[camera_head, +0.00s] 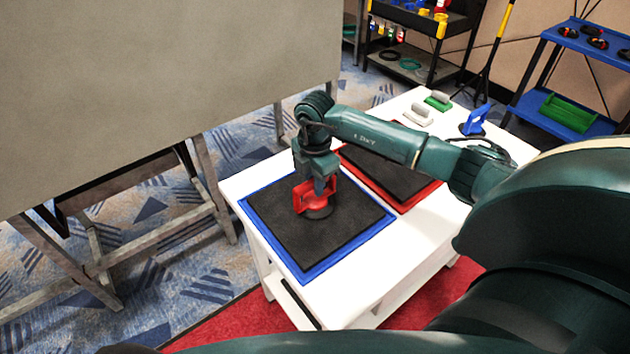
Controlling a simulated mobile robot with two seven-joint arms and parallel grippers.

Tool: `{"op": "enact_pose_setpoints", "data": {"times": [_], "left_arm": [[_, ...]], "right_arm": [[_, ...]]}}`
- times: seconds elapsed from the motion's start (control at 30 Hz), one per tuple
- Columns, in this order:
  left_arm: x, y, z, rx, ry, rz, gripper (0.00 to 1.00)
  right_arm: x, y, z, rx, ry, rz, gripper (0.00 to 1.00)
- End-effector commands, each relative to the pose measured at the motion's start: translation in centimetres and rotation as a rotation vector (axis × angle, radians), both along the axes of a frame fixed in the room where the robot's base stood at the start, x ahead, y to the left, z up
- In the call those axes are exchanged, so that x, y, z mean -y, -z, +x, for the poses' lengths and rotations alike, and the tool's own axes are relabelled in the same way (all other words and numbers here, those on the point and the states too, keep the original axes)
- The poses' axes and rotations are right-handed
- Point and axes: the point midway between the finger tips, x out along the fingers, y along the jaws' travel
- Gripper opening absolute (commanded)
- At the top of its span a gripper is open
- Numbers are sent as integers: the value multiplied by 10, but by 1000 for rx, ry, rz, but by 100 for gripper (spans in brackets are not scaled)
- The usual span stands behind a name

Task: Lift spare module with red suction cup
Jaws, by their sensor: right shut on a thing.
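The red suction cup (313,203) stands on a black square module (318,238) and appears to touch its top. The module lies in a blue-edged tray (325,263) on the white table. My right gripper (318,184) points down from above and is shut on the red suction cup. The gripper and arm hide part of the cup's handle. A second black module (390,176) lies in a red-edged tray (422,199) behind, partly covered by my right arm. My left gripper is not in view.
On the white table (440,232), a blue suction cup (475,120), a green-and-grey one (438,101) and a white-and-grey one (418,114) stand at the back. A large grey panel (160,80) on a frame stands close at left. Shelves stand behind.

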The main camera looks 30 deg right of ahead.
Motion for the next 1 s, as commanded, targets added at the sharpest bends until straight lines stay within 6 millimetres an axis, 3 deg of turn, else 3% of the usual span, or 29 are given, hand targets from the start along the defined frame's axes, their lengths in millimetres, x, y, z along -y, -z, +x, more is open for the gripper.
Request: {"op": "enact_pose_setpoints", "data": {"times": [1.0], "left_arm": [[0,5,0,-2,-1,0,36]], "right_arm": [[0,7,0,1,0,0,0]]}}
